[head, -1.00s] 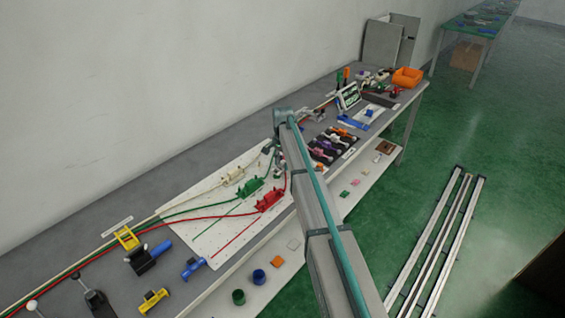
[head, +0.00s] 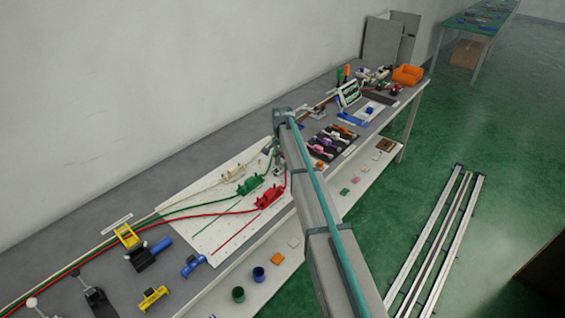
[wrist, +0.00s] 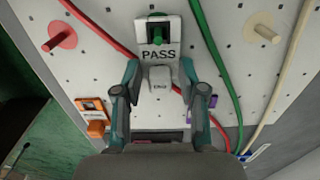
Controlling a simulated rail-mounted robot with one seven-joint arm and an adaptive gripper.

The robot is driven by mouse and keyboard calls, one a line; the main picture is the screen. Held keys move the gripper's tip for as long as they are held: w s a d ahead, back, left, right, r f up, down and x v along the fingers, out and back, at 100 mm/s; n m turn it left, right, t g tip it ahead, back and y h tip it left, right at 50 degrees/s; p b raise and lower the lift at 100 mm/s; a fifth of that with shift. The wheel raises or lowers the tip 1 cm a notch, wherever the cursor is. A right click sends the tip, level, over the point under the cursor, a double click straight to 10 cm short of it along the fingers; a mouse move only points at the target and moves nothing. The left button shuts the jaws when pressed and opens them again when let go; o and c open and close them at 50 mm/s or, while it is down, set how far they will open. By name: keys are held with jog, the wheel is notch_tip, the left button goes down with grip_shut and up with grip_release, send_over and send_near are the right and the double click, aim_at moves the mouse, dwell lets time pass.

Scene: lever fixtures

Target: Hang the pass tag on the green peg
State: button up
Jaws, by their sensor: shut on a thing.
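The pass tag (wrist: 160,52), a white plate lettered PASS, is upright in the upper middle of the wrist view. My gripper (wrist: 160,76) is shut on the tag's light grey lower tab, with one finger on each side. The green peg (wrist: 156,33) shows in the dark opening near the tag's top. I cannot tell how far it passes through. A green line runs down the white board just right of the tag. In the head view my arm reaches to the board, and the gripper and tag are too small and hidden to make out.
The white board (wrist: 230,30) also bears a red peg (wrist: 56,42) at left and a cream peg (wrist: 268,8) at right. An orange item (wrist: 93,112) is at lower left. In the head view, a red fixture (head: 268,196) and a green fixture (head: 250,185) stand near my arm.

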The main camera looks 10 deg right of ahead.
jog(key=shift+f, duration=0.3)
jog(key=o, duration=1.4)
jog(key=shift+c, duration=0.2)
jog(key=shift+r+p, duration=1.65)
jog(key=shift+r, duration=1.9)
